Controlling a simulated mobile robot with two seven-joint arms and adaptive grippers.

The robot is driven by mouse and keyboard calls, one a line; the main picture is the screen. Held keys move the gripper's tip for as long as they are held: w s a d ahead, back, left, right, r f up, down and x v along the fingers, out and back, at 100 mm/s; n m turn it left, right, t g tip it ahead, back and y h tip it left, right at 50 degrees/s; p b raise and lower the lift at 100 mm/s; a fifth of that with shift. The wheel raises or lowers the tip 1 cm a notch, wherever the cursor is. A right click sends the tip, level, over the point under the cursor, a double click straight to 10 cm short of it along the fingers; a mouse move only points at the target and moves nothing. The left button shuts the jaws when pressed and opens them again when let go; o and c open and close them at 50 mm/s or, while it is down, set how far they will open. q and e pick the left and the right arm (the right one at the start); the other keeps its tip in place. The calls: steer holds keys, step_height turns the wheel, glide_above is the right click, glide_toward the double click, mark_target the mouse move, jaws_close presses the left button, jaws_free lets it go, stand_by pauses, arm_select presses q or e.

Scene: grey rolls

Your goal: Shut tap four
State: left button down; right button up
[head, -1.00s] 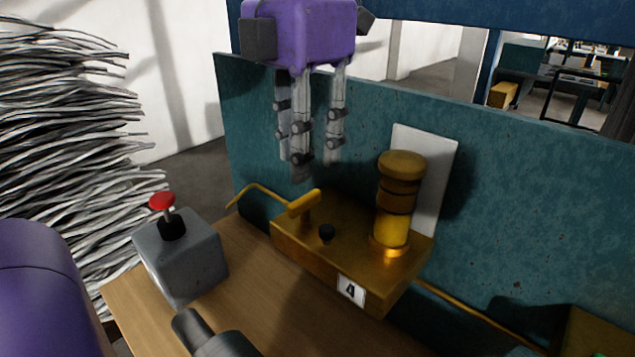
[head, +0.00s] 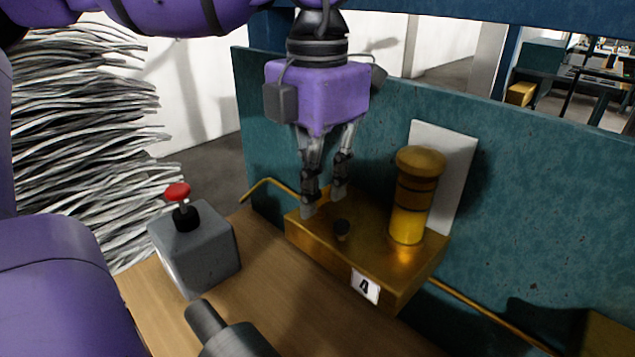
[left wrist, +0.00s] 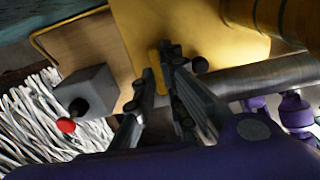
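Tap four is the yellow metal block (head: 370,262) with a white "4" label (head: 365,287) on its front. It stands on a wooden table, with a banded yellow column (head: 409,215) on its right part. Its yellow lever (left wrist: 154,68) shows in the left wrist view between my left gripper's fingertips. In the head view the lever is mostly hidden by the fingers. My left gripper (head: 323,203) points down over the block's left part, its fingers apart on either side of the lever; contact cannot be made out. My right gripper is not in view.
A grey box (head: 194,255) with a red button (head: 177,191) stands left of the block. A small black knob (head: 341,229) sits on the block close to the fingers. A teal panel (head: 510,215) rises behind.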

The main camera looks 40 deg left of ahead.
arm_select(q)
steer(key=shift+m, duration=0.3)
steer(key=shift+m+b, duration=0.4)
steer(key=shift+m, duration=0.8)
steer(key=m, duration=0.4)
steer(key=shift+w+a+m+b, duration=0.1)
steer(key=shift+a+m+b, duration=0.05)
steer(key=shift+m+b, duration=0.2)
steer(key=m, duration=0.4)
steer(key=shift+w+b, duration=0.1)
steer(key=shift+b, duration=0.3)
steer(key=m, duration=0.5)
steer(key=shift+m+b, duration=0.25)
steer(key=shift+b, duration=0.05)
steer(key=c, duration=1.8)
jaws_free()
